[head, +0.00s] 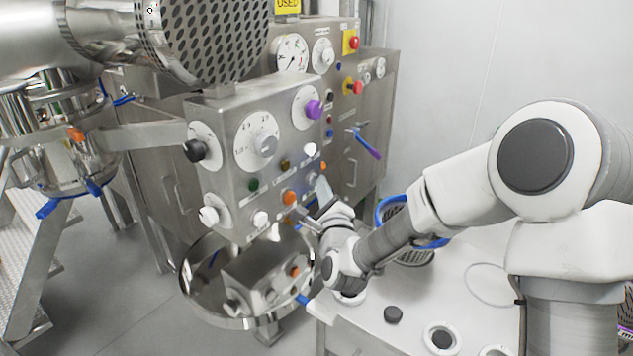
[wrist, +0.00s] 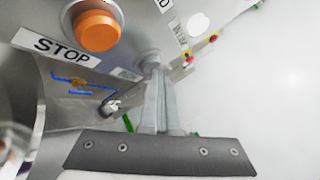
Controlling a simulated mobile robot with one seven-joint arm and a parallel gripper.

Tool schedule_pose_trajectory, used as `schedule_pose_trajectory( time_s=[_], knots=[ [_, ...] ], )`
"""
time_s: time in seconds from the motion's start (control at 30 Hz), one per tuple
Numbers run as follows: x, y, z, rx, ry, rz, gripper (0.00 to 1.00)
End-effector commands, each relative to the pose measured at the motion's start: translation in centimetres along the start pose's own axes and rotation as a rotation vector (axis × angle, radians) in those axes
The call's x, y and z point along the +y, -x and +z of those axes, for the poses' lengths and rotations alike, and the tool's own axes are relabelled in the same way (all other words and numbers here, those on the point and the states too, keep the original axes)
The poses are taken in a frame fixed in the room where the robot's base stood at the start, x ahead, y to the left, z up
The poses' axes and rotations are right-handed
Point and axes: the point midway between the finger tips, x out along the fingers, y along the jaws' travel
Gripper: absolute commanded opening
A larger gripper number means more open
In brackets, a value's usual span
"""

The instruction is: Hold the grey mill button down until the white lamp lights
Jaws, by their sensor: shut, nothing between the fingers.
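The grey mill button (wrist: 148,56) shows in the wrist view on the steel panel, right of the orange button and partly hidden by my fingertips. My gripper (wrist: 154,68) is shut and empty, with its tips at the button. They look to be touching it, but I cannot tell how far it is pressed. The white lamp (wrist: 198,23) is a bright white dome at the upper right in the wrist view. It also shows in the head view (head: 310,149); I cannot tell whether it is lit.
The orange button (wrist: 97,31) sits close left of my fingers above a STOP label (wrist: 53,47). The panel (head: 232,188) carries several dials and knobs. A steel bowl (head: 190,292) is below it. A white-topped table (head: 370,325) with small round parts stands under my arm.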

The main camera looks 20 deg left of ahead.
Motion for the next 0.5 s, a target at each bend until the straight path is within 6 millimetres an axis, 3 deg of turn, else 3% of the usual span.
schedule_pose_trajectory(
  time_s=[0.5],
  knots=[
    [-0.8,1.2,-0.9,0.0,0.0,0.001,0.0]
  ],
)
